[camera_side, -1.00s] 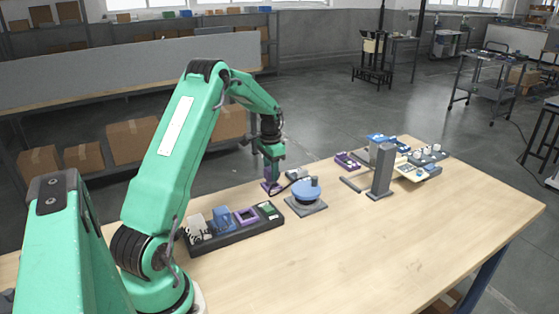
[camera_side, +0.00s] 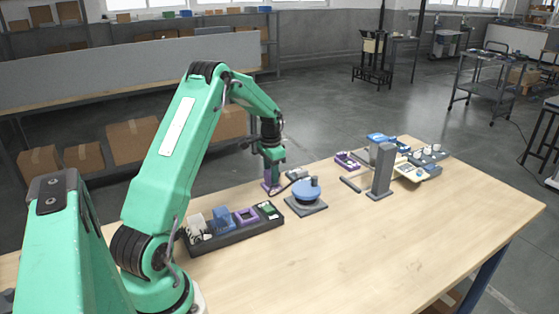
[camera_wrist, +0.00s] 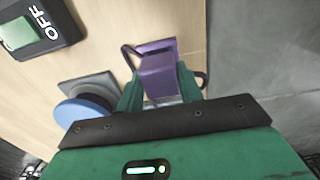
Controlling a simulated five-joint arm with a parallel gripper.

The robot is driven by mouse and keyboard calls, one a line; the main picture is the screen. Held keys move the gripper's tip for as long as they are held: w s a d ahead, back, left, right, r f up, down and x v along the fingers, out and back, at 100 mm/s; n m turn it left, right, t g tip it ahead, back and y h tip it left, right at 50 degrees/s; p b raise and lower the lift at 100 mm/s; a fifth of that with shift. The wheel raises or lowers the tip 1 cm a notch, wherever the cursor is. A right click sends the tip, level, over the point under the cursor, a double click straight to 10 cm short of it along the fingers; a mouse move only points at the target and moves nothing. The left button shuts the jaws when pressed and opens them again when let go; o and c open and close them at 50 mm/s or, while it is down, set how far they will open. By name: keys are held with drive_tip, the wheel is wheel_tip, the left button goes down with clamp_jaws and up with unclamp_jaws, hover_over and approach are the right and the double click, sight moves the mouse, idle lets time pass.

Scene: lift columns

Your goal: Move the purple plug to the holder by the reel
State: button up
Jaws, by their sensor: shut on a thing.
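The purple plug (camera_wrist: 160,76) sits between the fingers of my gripper (camera_wrist: 160,98) in the wrist view. My gripper is shut on it. In the side view my gripper (camera_side: 272,165) points down at the far table edge, with purple (camera_side: 271,184) below the fingers. A wider purple part (camera_wrist: 156,47) shows just beyond the plug; I cannot tell whether it is a holder or whether they touch. A dark cable runs beside the plug.
A dark tray (camera_side: 236,237) with several coloured parts lies at the near left. A grey block (camera_side: 297,174) lies behind the reel. A grey column (camera_side: 382,171) and a purple part (camera_side: 347,160) stand further right. The front table is clear.

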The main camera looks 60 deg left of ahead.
drive_tip(key=shift+f, duration=0.45)
idle(0.5)
drive_tip(key=o, duration=1.2)
drive_tip(key=shift+r, duration=3.5)
